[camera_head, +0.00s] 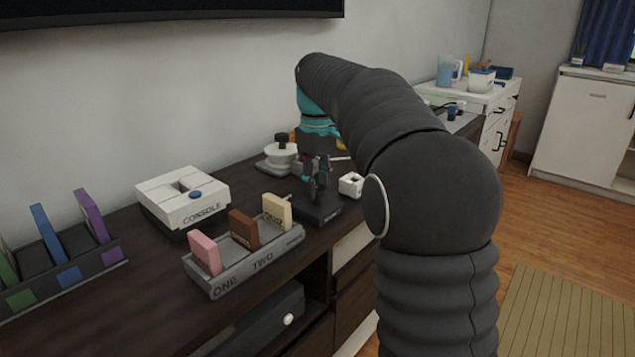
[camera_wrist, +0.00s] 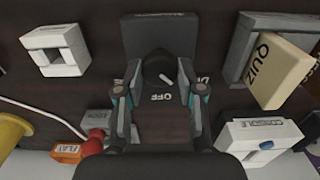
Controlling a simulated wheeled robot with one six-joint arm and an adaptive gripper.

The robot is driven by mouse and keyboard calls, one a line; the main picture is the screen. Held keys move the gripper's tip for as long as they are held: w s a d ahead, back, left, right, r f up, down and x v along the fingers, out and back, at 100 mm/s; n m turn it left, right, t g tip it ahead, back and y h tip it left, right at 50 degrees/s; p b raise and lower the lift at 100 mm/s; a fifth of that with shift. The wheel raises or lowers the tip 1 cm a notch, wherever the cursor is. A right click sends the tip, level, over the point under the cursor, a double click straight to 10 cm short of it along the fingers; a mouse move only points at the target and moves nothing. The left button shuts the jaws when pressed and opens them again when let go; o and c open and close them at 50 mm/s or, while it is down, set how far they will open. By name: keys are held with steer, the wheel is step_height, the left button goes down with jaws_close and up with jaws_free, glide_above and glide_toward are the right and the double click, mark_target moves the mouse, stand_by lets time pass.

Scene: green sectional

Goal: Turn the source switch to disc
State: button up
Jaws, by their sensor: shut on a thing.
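The source switch (camera_wrist: 160,30) is a dark block with a round black knob (camera_wrist: 157,66) and a white pointer line. In the wrist view the pointer slants down and right, between the OFF label and a partly covered label on the right. Another label on the left is also partly covered, and I cannot read either. My gripper (camera_wrist: 161,75) has one finger on each side of the knob and is shut on it. In the head view my gripper (camera_head: 317,182) points down over the dark switch base (camera_head: 318,211), and the knob is hidden there.
A grey ONE/TWO rack (camera_head: 262,256) with pink, brown and cream blocks stands close by. A white CONSOLE box (camera_head: 183,198) is behind it. A small white square frame (camera_head: 351,185) sits right of the switch. A white round-topped item (camera_head: 281,153) stands behind. A folder rack (camera_head: 60,275) is far left.

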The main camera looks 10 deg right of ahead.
mark_target(317, 187)
steer(key=o, duration=1.1)
steer(key=shift+d, duration=0.1)
steer(key=shift+o, duration=0.2)
step_height(317, 187, up, 12)
steer(key=s+f+m+t, duration=0.1)
steer(key=s+f+m, duration=0.1)
steer(key=s, duration=0.5)
steer(key=s+f+m+t, duration=0.2)
steer(key=s+f, duration=0.1)
steer(key=s, duration=0.5)
steer(key=s+f+m+t, duration=0.2)
steer(key=s+f+m, duration=0.1)
steer(key=s+f, duration=1.2)
steer(key=shift+f+t, duration=0.3)
steer(key=shift+f, duration=0.45)
